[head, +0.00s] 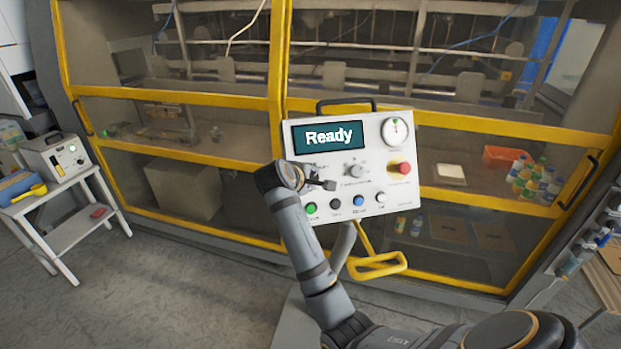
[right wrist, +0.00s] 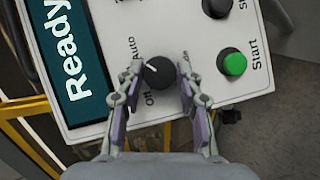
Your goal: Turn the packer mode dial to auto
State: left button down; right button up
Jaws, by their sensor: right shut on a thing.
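The control panel (head: 340,195) faces me, with a lit screen (head: 328,137) reading "Ready". In the right wrist view the mode dial (right wrist: 160,73) is a round black knob with a white pointer mark. The mark points left and slightly up, toward the side with the "Auto" label (right wrist: 129,50); "Off" is printed below the knob's left side. My right gripper (right wrist: 160,80) is shut on the dial, one finger on either side. In the head view the right gripper (head: 326,184) is at the panel's left part and hides the dial. My left gripper is not in view.
Near the dial are a green Start button (right wrist: 233,64), a black button (right wrist: 216,7), another knob (head: 353,170) and a red emergency button (head: 403,168). A yellow handle (head: 377,266) sticks out below the panel. The yellow-framed machine stands behind. A small table (head: 75,216) is at left.

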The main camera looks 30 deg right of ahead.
jog(key=o, duration=1.2)
notch_tip(320, 180, up, 10)
